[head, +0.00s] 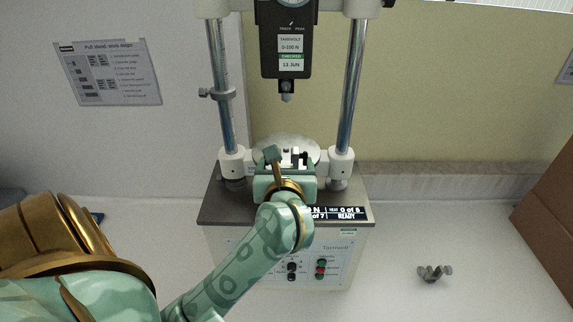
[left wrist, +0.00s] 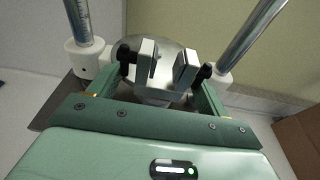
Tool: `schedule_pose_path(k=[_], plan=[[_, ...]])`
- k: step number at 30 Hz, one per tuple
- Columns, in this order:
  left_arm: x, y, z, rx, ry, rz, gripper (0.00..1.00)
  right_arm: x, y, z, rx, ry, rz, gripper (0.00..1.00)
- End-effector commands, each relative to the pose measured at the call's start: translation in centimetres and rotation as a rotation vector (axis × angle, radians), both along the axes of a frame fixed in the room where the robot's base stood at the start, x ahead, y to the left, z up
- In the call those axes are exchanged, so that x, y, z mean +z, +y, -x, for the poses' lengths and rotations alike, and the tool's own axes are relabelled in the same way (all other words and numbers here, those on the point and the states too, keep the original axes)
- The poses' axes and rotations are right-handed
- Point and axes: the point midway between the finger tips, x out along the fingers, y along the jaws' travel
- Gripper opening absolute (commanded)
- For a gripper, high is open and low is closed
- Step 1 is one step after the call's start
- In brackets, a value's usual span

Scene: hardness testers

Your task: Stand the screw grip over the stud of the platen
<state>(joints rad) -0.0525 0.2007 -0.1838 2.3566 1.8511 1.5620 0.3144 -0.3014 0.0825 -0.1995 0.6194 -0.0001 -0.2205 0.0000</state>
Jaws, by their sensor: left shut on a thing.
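The screw grip (head: 299,158) has pale jaws and dark side screws. The left wrist view shows its two upright jaws (left wrist: 187,71) with a gap between them. My left gripper (head: 286,160) is shut on the screw grip, one finger at each side, over the base of the test stand. The round silver platen (head: 286,141) lies behind and under the grip; it also shows in the left wrist view (left wrist: 170,50). The stud is hidden by the grip and gripper, so I cannot tell whether the grip touches it. My right gripper is not in view.
The test stand has two steel columns (head: 345,90) beside the platen. A force gauge (head: 286,45) hangs above with its tip over the platen. A small metal winged piece (head: 434,273) lies on the bench at right. A brown box (head: 550,200) stands at the right edge.

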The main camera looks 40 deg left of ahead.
Motion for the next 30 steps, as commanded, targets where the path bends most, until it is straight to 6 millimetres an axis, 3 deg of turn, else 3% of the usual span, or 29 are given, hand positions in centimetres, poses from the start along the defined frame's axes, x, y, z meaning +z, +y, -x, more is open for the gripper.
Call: schedule_pose_path(k=[30], plan=[[0.0, 3.2, -3.8, 0.002, -0.002, -0.002, 0.46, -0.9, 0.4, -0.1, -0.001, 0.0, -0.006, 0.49]])
